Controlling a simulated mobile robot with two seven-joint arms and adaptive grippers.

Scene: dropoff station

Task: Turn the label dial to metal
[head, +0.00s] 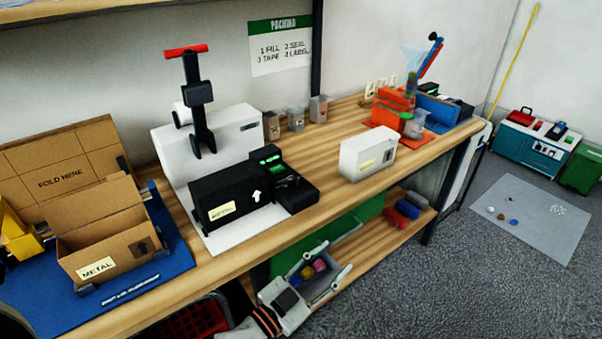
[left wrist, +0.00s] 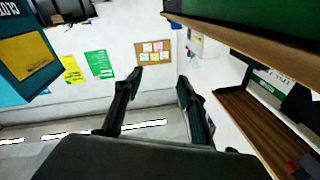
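No label dial can be made out for certain. A black unit (head: 232,197) with a pale label sits at the foot of the white press. My left gripper (head: 355,247) is below and in front of the bench edge, its two fingers spread. The left wrist view also shows these fingers (left wrist: 160,75) apart with nothing between them. My right gripper is in neither view.
The wooden bench (head: 330,196) has bare top around the white box. A cardboard carton (head: 100,235) marked METAL stands on a blue base at left. An orange station (head: 392,108) is at the back right. A lower shelf (head: 378,236) holds coloured items.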

